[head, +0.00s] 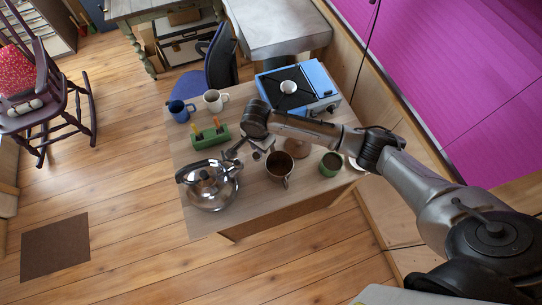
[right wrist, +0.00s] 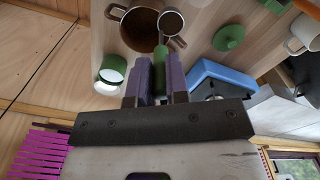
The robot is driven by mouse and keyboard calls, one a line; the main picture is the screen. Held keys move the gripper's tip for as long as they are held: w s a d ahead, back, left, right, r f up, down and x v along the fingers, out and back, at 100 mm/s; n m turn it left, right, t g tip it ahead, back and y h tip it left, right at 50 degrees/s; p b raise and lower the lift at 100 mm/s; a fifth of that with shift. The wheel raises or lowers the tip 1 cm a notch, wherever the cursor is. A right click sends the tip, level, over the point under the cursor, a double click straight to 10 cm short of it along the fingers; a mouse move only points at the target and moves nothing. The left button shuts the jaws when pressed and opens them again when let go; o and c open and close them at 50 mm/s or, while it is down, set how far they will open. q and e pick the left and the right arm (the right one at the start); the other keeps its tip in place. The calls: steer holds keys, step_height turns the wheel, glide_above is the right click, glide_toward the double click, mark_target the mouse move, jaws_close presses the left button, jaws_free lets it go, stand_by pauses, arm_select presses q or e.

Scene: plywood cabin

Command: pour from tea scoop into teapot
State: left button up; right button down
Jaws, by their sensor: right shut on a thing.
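A tea scoop (right wrist: 160,58) with a green handle and a small round bowl is in the right wrist view. Its bowl looks dark brown inside; I cannot tell whether that is tea. My right gripper (right wrist: 160,76) is shut on the handle. The bowl overlaps the right rim of an open brown pot (right wrist: 137,40), which I take for the teapot; the height between them is unclear. In the head view this pot (head: 280,170) stands on the table, and my right arm reaches over the table behind it. The scoop is not clear there. My left gripper is not in view.
A steel kettle (head: 212,190) stands at the table's left. A green can (head: 331,164) is right of the pot. A green rack (head: 210,137), blue mug (head: 178,110), white mug (head: 214,100) and blue stove (head: 322,82) stand farther back. The wrist view shows a green lid (right wrist: 229,37).

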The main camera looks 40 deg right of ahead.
steer(key=s+d+f+m, duration=0.2)
steer(key=s+f+m, duration=0.1)
steer(key=f, duration=0.4)
steer(key=shift+d+f, duration=0.35)
steer(key=shift+d, duration=0.05)
stand_by(0.3)
stand_by(0.3)
steer(key=shift+d, duration=0.15)
